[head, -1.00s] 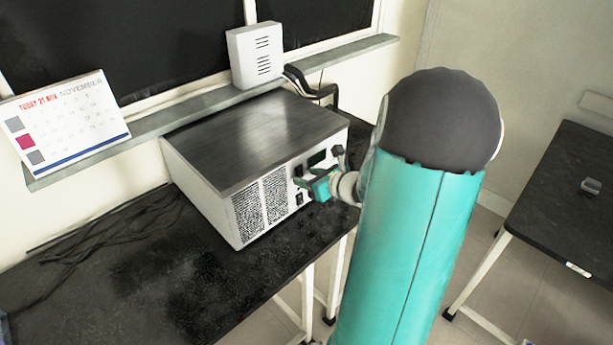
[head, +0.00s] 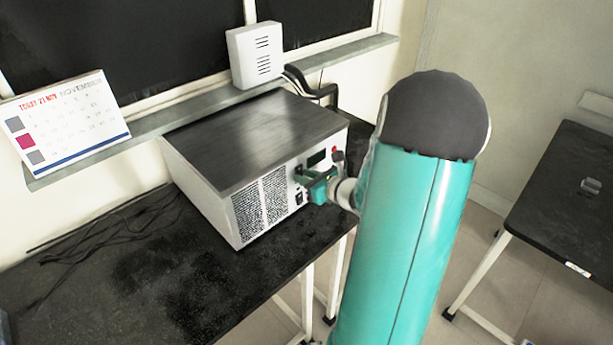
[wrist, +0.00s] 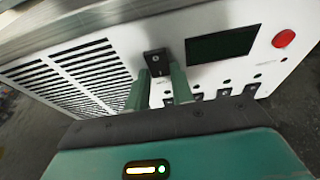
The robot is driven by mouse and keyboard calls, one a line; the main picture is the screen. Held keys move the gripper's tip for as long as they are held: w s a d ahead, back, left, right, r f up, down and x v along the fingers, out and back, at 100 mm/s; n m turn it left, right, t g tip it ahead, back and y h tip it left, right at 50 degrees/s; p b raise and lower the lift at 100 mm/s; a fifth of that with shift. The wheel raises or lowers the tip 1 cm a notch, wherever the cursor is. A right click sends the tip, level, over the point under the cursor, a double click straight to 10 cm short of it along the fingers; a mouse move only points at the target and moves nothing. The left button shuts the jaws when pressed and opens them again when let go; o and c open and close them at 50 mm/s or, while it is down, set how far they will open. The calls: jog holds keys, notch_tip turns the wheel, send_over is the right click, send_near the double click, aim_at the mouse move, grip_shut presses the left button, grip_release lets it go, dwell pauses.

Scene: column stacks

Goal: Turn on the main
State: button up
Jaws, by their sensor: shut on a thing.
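A white power supply unit (head: 222,205) with a dark top stands on the black bench. Its front carries a black rocker switch (wrist: 157,62) between the vents and the dark display (wrist: 222,44). My gripper (wrist: 160,82) is at the front panel, its two green fingers shut on either side of this switch. In the head view my gripper (head: 309,181) covers part of the panel and hides this switch. A second black switch (head: 299,198) shows lower on the panel. The position of the rocker is too small to tell.
A red button (wrist: 284,38) sits right of the display, with several small sockets below. A calendar (head: 65,122) and a white box (head: 255,55) stand on the sill. Loose cables (head: 110,230) lie left on the bench. Another black table (head: 560,210) stands right.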

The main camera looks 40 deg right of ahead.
jog(key=shift+f+t, duration=0.2)
jog(key=shift+t, duration=0.6)
jog(key=o, duration=1)
jog(key=s, duration=0.4)
jog(key=s+r, duration=0.1)
jog(key=s, duration=0.8)
jog(key=shift+s+d+r, duration=0.2)
jog(key=shift+s+r, duration=0.1)
jog(key=shift+r, duration=0.1)
